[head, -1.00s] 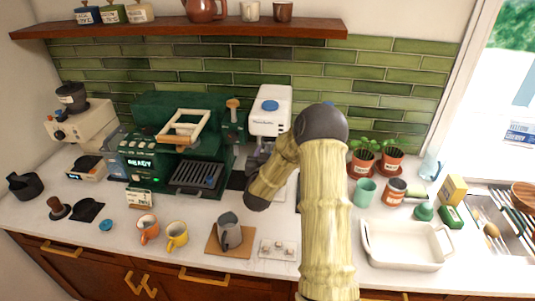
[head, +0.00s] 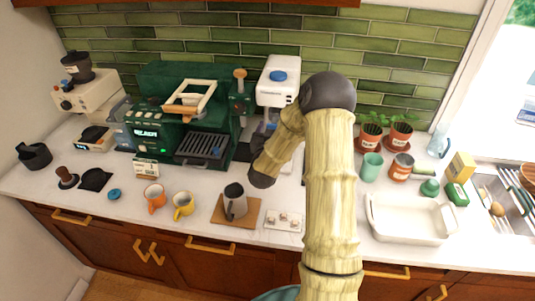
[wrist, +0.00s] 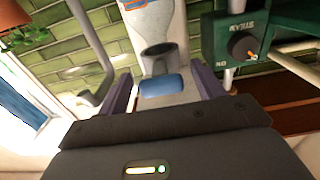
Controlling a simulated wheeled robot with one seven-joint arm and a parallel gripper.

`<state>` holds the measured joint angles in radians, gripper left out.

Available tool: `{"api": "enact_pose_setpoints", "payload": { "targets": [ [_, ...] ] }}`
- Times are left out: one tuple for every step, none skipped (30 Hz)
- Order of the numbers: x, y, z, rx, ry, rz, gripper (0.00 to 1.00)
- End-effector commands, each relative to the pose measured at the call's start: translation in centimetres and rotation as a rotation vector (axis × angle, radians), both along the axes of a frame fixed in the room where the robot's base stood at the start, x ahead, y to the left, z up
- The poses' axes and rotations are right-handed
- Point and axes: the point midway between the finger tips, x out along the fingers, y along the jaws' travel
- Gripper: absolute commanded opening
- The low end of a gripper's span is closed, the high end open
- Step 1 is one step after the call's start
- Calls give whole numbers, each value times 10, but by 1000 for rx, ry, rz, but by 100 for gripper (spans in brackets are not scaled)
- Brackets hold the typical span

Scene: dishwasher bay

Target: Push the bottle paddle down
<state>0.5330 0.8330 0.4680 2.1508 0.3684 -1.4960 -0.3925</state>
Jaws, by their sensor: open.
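The blue paddle (wrist: 161,86) shows in the wrist view, just under a dark round nozzle on a pale dispenser (wrist: 158,25). In the head view a white dispenser with a blue top (head: 279,82) stands against the tiles, its lower part mostly hidden behind my arm. My gripper (wrist: 163,82) is open, with one purple finger on each side of the paddle in the wrist view. I cannot tell whether either finger touches it. No object is held. In the head view my gripper is mostly hidden by my arm.
A green espresso machine (head: 181,112) stands left of the dispenser; its steam knob (wrist: 242,45) is close in the wrist view. Potted plants (head: 384,133) stand to the right. A grey pitcher (head: 235,201), mugs and a white baking dish (head: 409,220) are on the counter in front.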

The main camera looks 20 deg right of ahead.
Motion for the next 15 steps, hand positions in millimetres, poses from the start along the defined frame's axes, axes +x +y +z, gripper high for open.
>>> {"api": "enact_pose_setpoints", "payload": {
  "targets": [
    [-7,6,-2,-3,1,4,67],
    [-11,9,-2,-2,1,4,67],
    [-17,13,-2,-1,1,4,67],
    [-22,16,-3,-2,1,4,67],
    [-26,19,-3,-2,0,4,67],
    [-33,23,-2,-2,2,4,67],
    [-37,27,-3,-2,1,4,67],
    [-42,30,-3,-2,0,4,67],
    [-48,34,-3,-2,1,4,67],
    [-53,37,-3,-2,2,4,67],
    [-58,40,-3,-3,1,4,67],
    [-63,45,-3,-2,1,5,67],
    [-68,47,-3,-2,1,4,67],
    [-72,50,-3,-1,2,4,67],
    [-77,53,-3,-2,0,4,67]
  ]
}}
